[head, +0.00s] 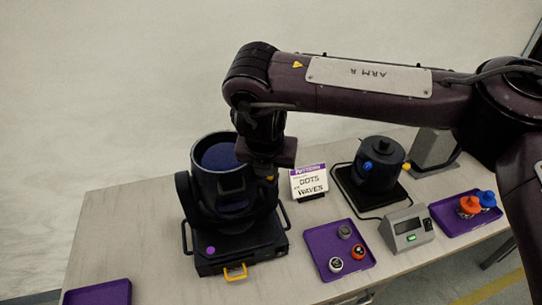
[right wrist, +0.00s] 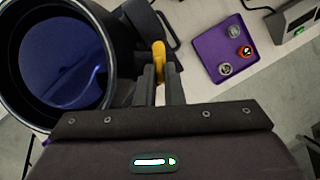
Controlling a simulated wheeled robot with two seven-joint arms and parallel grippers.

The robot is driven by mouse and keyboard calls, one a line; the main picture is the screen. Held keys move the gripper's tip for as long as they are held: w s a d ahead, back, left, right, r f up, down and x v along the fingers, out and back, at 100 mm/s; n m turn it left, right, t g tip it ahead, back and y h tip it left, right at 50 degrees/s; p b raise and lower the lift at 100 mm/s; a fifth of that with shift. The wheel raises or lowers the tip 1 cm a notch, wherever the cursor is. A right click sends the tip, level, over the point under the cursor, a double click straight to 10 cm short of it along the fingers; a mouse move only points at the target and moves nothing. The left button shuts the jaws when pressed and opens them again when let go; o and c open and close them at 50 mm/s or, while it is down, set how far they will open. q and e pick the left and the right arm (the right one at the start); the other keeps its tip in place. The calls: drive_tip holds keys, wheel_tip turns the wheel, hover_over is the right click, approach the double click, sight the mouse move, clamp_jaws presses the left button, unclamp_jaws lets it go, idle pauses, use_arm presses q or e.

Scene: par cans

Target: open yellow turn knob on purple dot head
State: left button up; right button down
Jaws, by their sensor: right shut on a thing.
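The purple dot head is a black lamp head (head: 222,178) on a dark base with a purple dot (head: 211,250) on its front. Its open round barrel with a blue lens (right wrist: 60,65) fills the left of the right wrist view. The yellow turn knob (right wrist: 158,50) is at the barrel's side, upright in that view. My right gripper (right wrist: 160,75) is shut on the yellow turn knob, its two dark fingers on either side of it. In the head view my right gripper (head: 270,172) is beside the barrel, and the knob is mostly hidden. My left gripper is out of view.
A yellow handle (head: 235,272) sits on the base's front. Right of it are a purple tray (head: 325,265) with small parts, a DOTS/WAVES sign (head: 309,182), a second black can (head: 378,165), a grey display box (head: 406,230) and another purple tray (head: 445,218). An empty purple tray (head: 98,293) lies front left.

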drive_tip(key=shift+r+m+h+p, duration=0.15)
drive_tip(key=shift+m+h+p, duration=0.15)
drive_tip(key=shift+m+p, duration=0.45)
drive_tip(key=shift+w, duration=0.1)
drive_tip(key=c, duration=1.5)
unclamp_jaws()
drive_tip(key=shift+c, duration=0.2)
drive_tip(key=b+v, duration=0.1)
drive_tip(key=v, duration=0.6)
drive_tip(key=shift+r+b, duration=0.3)
drive_tip(key=shift+a, duration=0.1)
